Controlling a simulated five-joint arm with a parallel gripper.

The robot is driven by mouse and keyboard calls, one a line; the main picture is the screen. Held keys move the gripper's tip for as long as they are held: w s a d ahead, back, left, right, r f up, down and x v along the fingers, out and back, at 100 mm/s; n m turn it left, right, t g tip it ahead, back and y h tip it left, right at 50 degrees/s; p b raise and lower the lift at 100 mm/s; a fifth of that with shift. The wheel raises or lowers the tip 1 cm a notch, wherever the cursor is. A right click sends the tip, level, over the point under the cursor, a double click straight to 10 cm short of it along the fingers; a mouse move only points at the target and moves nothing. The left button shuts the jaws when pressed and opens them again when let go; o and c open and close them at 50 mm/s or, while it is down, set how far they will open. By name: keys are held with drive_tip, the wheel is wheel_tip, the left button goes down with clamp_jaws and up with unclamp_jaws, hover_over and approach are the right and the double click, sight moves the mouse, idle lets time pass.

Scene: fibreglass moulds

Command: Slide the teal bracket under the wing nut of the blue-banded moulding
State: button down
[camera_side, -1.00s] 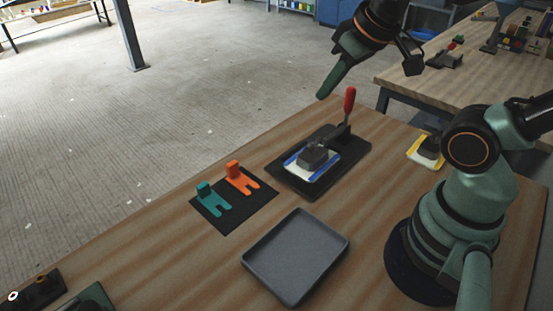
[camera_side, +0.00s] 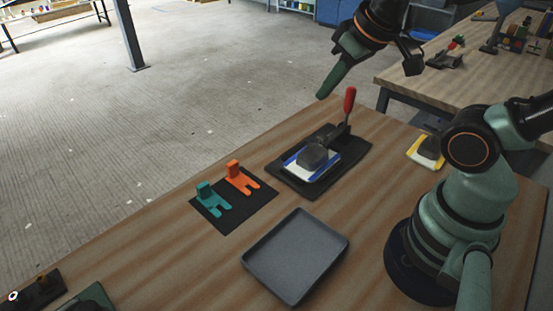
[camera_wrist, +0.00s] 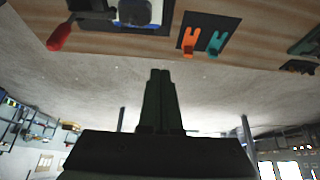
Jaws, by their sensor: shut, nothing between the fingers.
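The teal bracket (camera_side: 212,201), a forked plate with an upright block, lies on a dark mat beside an orange bracket (camera_side: 241,178). The teal one also shows in the wrist view (camera_wrist: 217,42). The blue-banded moulding (camera_side: 312,160) sits on a black base plate with a red-handled lever (camera_side: 349,101) behind it; a grey lump covers its middle, and I cannot make out a wing nut. It shows partly, cut by the top edge, in the wrist view (camera_wrist: 140,12). My gripper (camera_side: 322,95) is shut and empty, high above the table's far edge, apart from everything.
An empty grey tray (camera_side: 252,262) stands at the front middle. A yellow-banded moulding (camera_side: 424,160) lies right of the black base plate, near my arm's base. Dark items lie at the lower left corner. Bare wood lies between mat and tray.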

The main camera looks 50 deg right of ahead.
drive_tip(key=c, duration=0.7)
unclamp_jaws()
drive_tip(key=n+g, duration=0.6)
drive_tip(key=n, duration=1.2)
hover_over(202, 185)
wheel_tip(202, 185, down, 19)
drive_tip(key=shift+s+a+r, duration=0.1)
drive_tip(key=shift+s+a, duration=0.05)
drive_tip(key=shift+w+d+f, duration=0.1)
drive_tip(key=shift+d+f, duration=0.05)
drive_tip(key=shift+f, duration=1.2)
drive_tip(key=shift+w+d+f, duration=0.1)
drive_tip(key=shift+f, duration=1.25)
